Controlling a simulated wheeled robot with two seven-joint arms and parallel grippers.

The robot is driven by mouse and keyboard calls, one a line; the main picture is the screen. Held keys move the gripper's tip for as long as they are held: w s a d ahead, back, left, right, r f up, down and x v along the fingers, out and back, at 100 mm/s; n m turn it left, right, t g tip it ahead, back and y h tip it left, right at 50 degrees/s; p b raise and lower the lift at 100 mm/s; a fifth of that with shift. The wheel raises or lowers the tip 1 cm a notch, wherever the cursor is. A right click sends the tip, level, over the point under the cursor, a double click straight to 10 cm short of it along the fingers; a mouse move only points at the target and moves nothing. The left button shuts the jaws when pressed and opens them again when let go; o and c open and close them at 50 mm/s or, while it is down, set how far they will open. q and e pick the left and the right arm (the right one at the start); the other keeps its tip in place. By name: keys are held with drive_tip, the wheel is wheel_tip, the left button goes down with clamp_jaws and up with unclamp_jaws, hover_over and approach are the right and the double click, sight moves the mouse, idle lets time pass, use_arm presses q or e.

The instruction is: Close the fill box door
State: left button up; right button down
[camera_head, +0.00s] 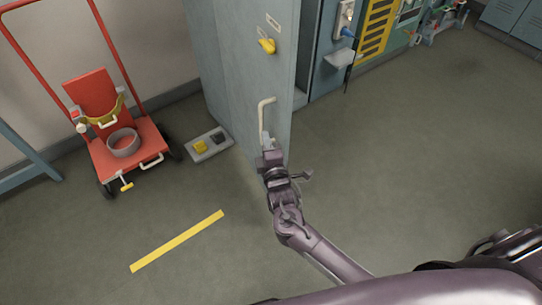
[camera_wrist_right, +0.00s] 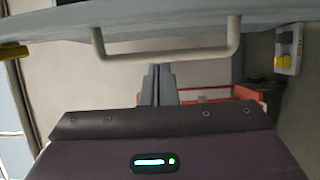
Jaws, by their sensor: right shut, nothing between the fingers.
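The fill box door (camera_head: 247,75) is a tall blue-grey panel standing open, swung out from the cabinet row. Its pale U-shaped handle (camera_head: 265,112) is on the panel near the free edge. My right gripper (camera_head: 266,138) is at the lower end of the handle, its fingers shut with nothing between them. In the right wrist view the handle (camera_wrist_right: 170,56) crosses above the closed fingertips (camera_wrist_right: 157,70), and the door's edge (camera_wrist_right: 165,20) runs along the top. I cannot tell whether the fingers touch the handle or door. My left gripper is not in view.
A red hand cart (camera_head: 125,150) stands left of the door, with a grey pedal box (camera_head: 208,145) on the floor between them. A yellow floor stripe (camera_head: 178,241) lies nearer. The cabinet row (camera_head: 335,50) is behind. Floor to the right is clear.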

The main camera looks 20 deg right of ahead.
sight(280, 137)
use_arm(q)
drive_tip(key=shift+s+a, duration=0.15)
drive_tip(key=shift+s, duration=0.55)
use_arm(e)
drive_tip(key=shift+w+d, duration=0.15)
drive_tip(key=shift+d, duration=0.85)
drive_tip(key=shift+w+d, duration=0.1)
drive_tip(key=shift+d, duration=0.9)
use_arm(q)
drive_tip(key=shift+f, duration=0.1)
